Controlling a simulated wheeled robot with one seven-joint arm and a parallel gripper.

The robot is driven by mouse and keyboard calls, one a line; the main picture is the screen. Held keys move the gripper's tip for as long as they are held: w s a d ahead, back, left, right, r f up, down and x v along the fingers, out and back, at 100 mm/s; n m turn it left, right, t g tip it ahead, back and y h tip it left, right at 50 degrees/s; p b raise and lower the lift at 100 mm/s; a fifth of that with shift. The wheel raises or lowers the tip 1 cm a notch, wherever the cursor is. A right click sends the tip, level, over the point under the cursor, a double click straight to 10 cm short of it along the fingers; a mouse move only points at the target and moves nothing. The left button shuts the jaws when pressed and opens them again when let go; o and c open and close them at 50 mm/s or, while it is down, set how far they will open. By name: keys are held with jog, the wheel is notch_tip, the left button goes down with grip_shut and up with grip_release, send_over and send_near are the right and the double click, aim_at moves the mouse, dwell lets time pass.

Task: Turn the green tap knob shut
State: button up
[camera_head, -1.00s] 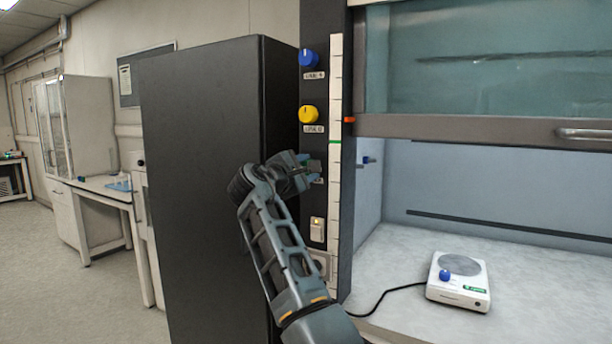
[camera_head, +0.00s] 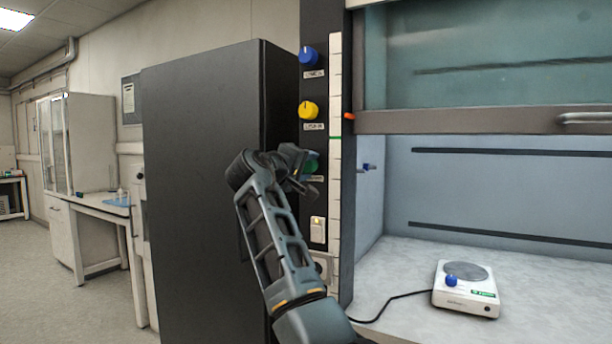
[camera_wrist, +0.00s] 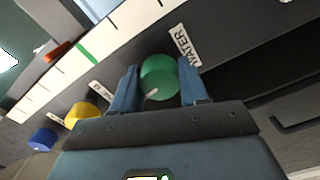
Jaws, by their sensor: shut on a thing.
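The green tap knob (camera_wrist: 159,77) is on a dark vertical panel, beside a label reading WATER (camera_wrist: 186,45). A small pale pointer mark shows on the knob's face. My gripper (camera_wrist: 160,84) has one blue finger on each side of the knob and is shut on it in the wrist view. In the head view, my gripper (camera_head: 310,176) is at the panel and covers part of the green knob (camera_head: 313,164).
A yellow knob (camera_head: 308,110) and a blue knob (camera_head: 308,56) are above it on the same panel. A white switch (camera_head: 318,229) is below. A dark cabinet (camera_head: 200,190) stands left of the panel. The fume hood with a hotplate (camera_head: 466,300) is to the right.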

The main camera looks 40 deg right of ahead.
jog(key=shift+f+m+b, duration=0.1)
jog(key=shift+m+b, duration=0.55)
jog(key=shift+m, duration=0.45)
jog(key=o, duration=1.1)
jog(key=shift+c, duration=0.2)
jog(key=shift+a, duration=0.1)
jog(key=b+v, duration=0.1)
jog(key=v, duration=0.6)
jog(key=shift+a, duration=0.3)
jog(key=shift+s, duration=0.1)
